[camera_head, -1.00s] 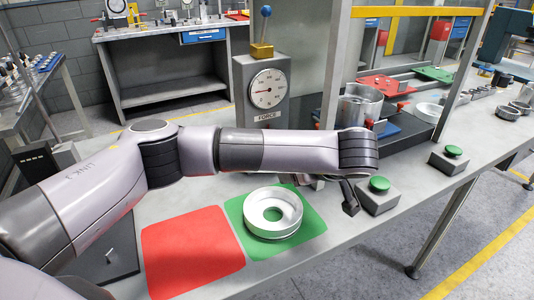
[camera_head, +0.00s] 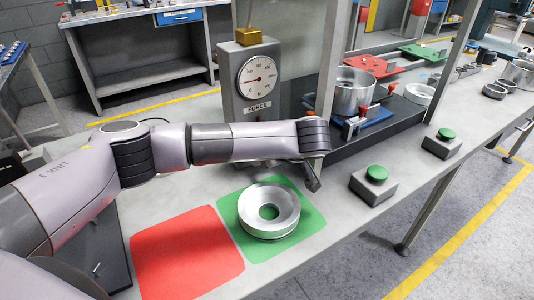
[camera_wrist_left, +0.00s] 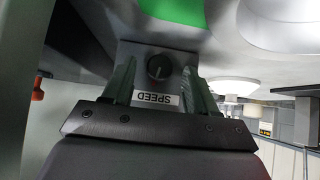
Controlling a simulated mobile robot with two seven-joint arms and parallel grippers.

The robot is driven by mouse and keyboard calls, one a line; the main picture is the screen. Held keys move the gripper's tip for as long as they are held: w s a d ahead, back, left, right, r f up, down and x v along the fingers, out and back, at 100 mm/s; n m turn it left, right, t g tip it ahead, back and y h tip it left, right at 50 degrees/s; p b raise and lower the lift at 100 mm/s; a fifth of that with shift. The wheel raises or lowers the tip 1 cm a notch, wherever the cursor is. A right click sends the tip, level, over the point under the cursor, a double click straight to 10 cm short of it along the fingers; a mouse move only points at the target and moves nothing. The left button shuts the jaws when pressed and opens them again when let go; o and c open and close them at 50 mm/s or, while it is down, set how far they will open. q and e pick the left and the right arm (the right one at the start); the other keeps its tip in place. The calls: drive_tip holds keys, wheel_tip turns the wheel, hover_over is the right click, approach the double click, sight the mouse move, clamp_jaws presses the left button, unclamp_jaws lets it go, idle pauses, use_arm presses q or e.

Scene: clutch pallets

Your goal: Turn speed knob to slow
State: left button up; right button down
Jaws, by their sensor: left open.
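The dark round speed knob (camera_wrist_left: 159,67) sits on a grey panel in the left wrist view. A white label reading SPEED (camera_wrist_left: 157,98) is beside it, upside down in that picture. My left gripper (camera_wrist_left: 160,72) is open, with one finger on each side of the knob. I cannot tell whether either finger touches it. In the head view only part of my left gripper (camera_head: 312,178) shows below the end of the arm. I cannot make out the knob in the head view. My right gripper is not in view.
A grey post with a FORCE dial (camera_head: 258,76) stands behind my arm. A metal ring part (camera_head: 268,210) lies on the green mat (camera_head: 309,222), beside the red mat (camera_head: 188,255). Green-button boxes (camera_head: 374,184) (camera_head: 443,143) stand at right.

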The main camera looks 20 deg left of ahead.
use_arm(q)
drive_tip(key=shift+w+a+f, duration=0.25)
drive_tip(key=shift+a+f, duration=0.1)
drive_tip(key=shift+f, duration=0.05)
drive_tip(key=c, duration=1)
drive_tip(key=shift+c, duration=0.2)
drive_tip(key=shift+s+a+f+n+t+h+b, duration=0.1)
drive_tip(key=shift+f+n+t+h+b, duration=0.15)
drive_tip(key=shift+t+b, duration=0.45)
drive_tip(key=n+t+h+b, duration=0.1)
drive_tip(key=b, duration=0.3)
drive_tip(key=shift+s+f, duration=0.1)
drive_tip(key=shift+s, duration=0.05)
drive_tip(key=n+t+h+b, duration=0.1)
drive_tip(key=b, duration=0.3)
drive_tip(key=shift+s+a+b, duration=0.1)
drive_tip(key=shift+b, duration=0.25)
drive_tip(key=shift+n+t+b, duration=0.25)
drive_tip(key=shift+t+b, duration=0.35)
drive_tip(key=shift+b, duration=0.35)
drive_tip(key=shift+r, duration=0.2)
